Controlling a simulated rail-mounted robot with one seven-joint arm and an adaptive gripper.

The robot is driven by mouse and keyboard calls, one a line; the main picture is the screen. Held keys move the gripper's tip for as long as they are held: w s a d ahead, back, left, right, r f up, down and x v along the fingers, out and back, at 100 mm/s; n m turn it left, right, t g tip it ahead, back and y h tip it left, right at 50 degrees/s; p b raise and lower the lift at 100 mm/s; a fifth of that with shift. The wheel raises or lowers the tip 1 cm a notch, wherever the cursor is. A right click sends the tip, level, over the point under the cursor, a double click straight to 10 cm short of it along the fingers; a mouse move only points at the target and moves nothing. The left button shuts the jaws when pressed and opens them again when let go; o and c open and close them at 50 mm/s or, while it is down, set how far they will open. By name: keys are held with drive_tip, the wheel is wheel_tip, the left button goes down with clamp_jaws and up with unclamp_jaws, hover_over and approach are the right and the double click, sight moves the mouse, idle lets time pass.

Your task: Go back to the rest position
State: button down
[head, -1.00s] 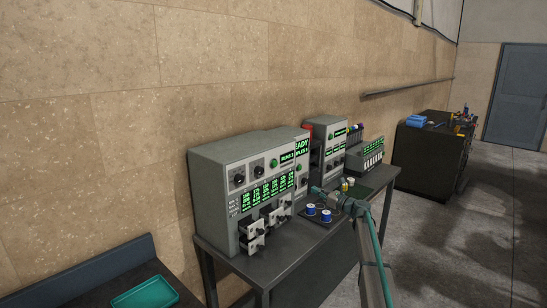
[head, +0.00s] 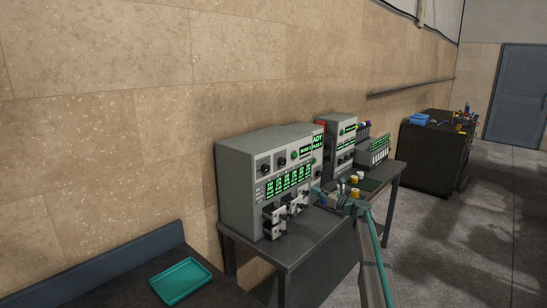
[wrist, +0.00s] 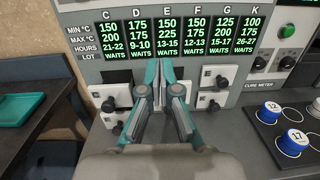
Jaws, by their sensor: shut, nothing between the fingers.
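My gripper (wrist: 158,72) is shut and empty in the wrist view, its teal fingertips together in front of the grey machine's lower front. In the head view my gripper (head: 318,191) is also near that front, small and hard to make out. The grey machine (head: 240,165) stands on the dark bench (head: 310,262) against the wall. Its green displays (wrist: 178,35) show several columns reading WAITS. Small drawers with black knobs (wrist: 212,102) stand out below the displays, partly hidden behind my fingers.
A dark plate (wrist: 262,135) to the right in the wrist view holds two blue-topped pots (wrist: 292,142). A teal tray (head: 180,281) lies on a separate table at the left. More devices (head: 340,135) and a dark cabinet (head: 435,155) stand farther right. The right-hand floor is open.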

drive_tip(key=s+a+f+n+g+h+b, duration=0.25)
drive_tip(key=s+f+n, duration=0.35)
drive_tip(key=s+f, duration=0.75)
drive_tip(key=s+a+f+n+g+h+b, duration=0.15)
drive_tip(key=s+f+n+g, duration=0.35)
drive_tip(key=s+f, duration=0.85)
drive_tip(key=s+a+f+n+g+h+b, duration=0.1)
drive_tip(key=s+f+n+g+h+b, duration=0.15)
drive_tip(key=s+f+n, duration=1.05)
drive_tip(key=s+d+f+n+g+h+b, duration=0.1)
drive_tip(key=s+f+g+h+b, duration=0.1)
drive_tip(key=s+f, duration=0.8)
drive_tip(key=s+d+f+n+g+h+b, duration=0.1)
drive_tip(key=s+f+g+b, duration=0.3)
drive_tip(key=s+f, duration=0.7)
drive_tip(key=s+f+g+h+b, duration=0.3)
drive_tip(key=s+f+b, duration=0.3)
drive_tip(key=s, duration=2.2)
wheel_tip(320, 180, down, 5)
drive_tip(key=shift+s+d+r+n+g+h, duration=0.1)
drive_tip(key=shift+s+d+n+g+h, duration=0.05)
drive_tip(key=shift+d+n+g+h, duration=0.3)
